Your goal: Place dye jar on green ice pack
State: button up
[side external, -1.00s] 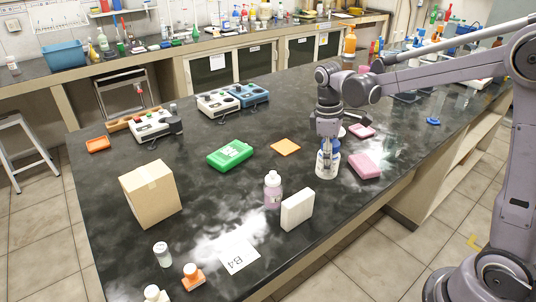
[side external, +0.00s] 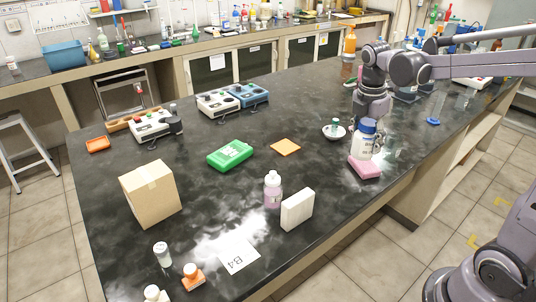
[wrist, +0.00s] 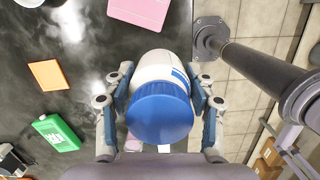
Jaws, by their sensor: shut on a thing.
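The dye jar, a white jar with a blue lid (side external: 366,127), is held by my gripper (side external: 369,142) at the right of the side view. In the wrist view the jar (wrist: 158,112) lies between the two fingers of my gripper (wrist: 158,85), its blue lid toward the camera. The jar looks raised off the bench and slightly tilted. The green ice pack (side external: 230,154) lies flat on the bench, well left of the jar, with nothing on it. It also shows at the lower left of the wrist view (wrist: 56,132).
A pink pad (side external: 364,168) lies just below the jar in the side view. A pink bottle (side external: 272,190), white box (side external: 297,209) and cardboard box (side external: 150,194) stand nearer the camera.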

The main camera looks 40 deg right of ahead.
jog(key=w+a+f, duration=0.2)
jog(key=a, duration=0.1)
jog(key=w+a+f, duration=0.2)
jog(key=a, duration=0.1)
jog(key=w+a+f, duration=0.3)
jog(key=shift+a, duration=0.15)
jog(key=shift+f, duration=1.8)
jog(key=shift+f, duration=0.15)
jog(key=o, duration=1.3)
jog(key=shift+c, duration=0.2)
